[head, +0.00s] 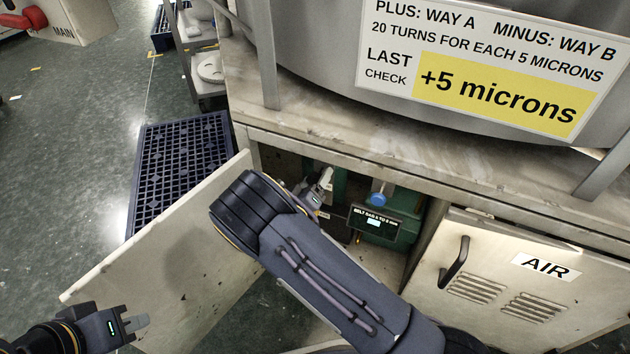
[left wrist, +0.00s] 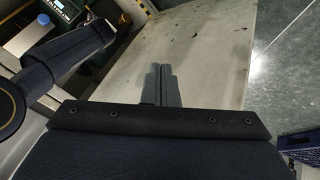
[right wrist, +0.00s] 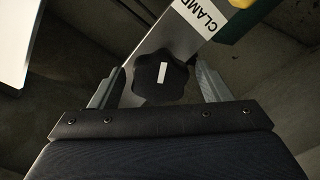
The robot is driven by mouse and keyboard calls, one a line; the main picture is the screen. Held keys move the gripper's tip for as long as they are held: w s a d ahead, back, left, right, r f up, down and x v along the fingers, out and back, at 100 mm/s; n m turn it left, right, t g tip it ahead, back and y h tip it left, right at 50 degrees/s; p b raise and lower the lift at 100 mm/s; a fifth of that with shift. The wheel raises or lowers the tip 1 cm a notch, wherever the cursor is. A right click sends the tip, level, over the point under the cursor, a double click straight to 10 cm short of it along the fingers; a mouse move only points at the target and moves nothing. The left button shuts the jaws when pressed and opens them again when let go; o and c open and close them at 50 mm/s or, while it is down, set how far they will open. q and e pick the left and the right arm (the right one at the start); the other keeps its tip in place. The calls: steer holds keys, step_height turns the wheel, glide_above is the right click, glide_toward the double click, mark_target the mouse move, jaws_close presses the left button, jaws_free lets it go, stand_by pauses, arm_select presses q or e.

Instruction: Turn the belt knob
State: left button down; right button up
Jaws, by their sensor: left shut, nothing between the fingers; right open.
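In the right wrist view, a black lobed knob (right wrist: 160,77) with a white mark sits on a grey metal strip labelled CLAMP (right wrist: 200,14). My right gripper (right wrist: 162,86) is open, one finger on each side of this knob; contact cannot be told. In the head view my right arm reaches into the open cabinet and largely hides this spot. A blue knob (head: 378,191) stands on a green unit there, above a small lit display (head: 374,222) reading about belt sag. My left gripper (head: 140,322) is shut and empty near the open door; its closed fingers show in the left wrist view (left wrist: 160,75).
The open cabinet door (head: 175,265) stands left of my right arm. A shut door marked AIR (head: 500,285) is on the right. The worktop edge (head: 400,175) overhangs the opening. A dark blue grating (head: 180,165) lies on the floor; the floor at left is largely clear.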

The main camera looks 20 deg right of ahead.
steer(key=c, duration=1)
steer(key=shift+n, duration=0.3)
steer(key=n+p, duration=0.2)
steer(key=shift+n, duration=0.3)
steer(key=n+p, duration=0.1)
steer(key=n, duration=0.3)
steer(key=shift+f+p, duration=0.1)
steer(key=shift+p, duration=0.3)
steer(key=n+p, duration=0.1)
steer(key=n, duration=0.4)
steer(key=shift+f+n, duration=0.15)
steer(key=shift+n, duration=0.25)
steer(key=n+p, duration=0.1)
steer(key=n, duration=0.3)
steer(key=shift+f+n, duration=0.1)
steer(key=shift+n, duration=0.3)
